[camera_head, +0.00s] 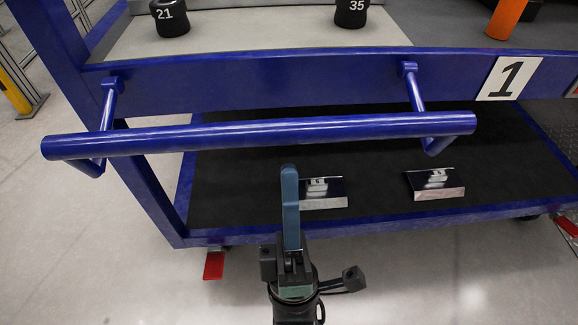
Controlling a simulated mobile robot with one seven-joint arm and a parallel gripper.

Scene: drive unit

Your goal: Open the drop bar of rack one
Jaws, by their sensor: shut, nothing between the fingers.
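The blue drop bar (260,134) of rack one runs nearly level across the front of the blue rack (270,78). Two short blue arms join it to the rack's upper beam, one near each end. A white sign with a black 1 (509,78) is on the beam at the right. My gripper (290,172) is shut and empty. Its blue finger points up in the picture, with its tip a little below the bar's middle. I see a gap between tip and bar in the picture, but cannot tell their distance in depth.
Black parts marked 21 (169,17) and 35 (351,13) stand on the upper shelf. Two shiny metal blocks (434,183) lie on the dark lower shelf (380,172). An orange part (507,18) is at the upper right. The floor in front (420,270) is clear.

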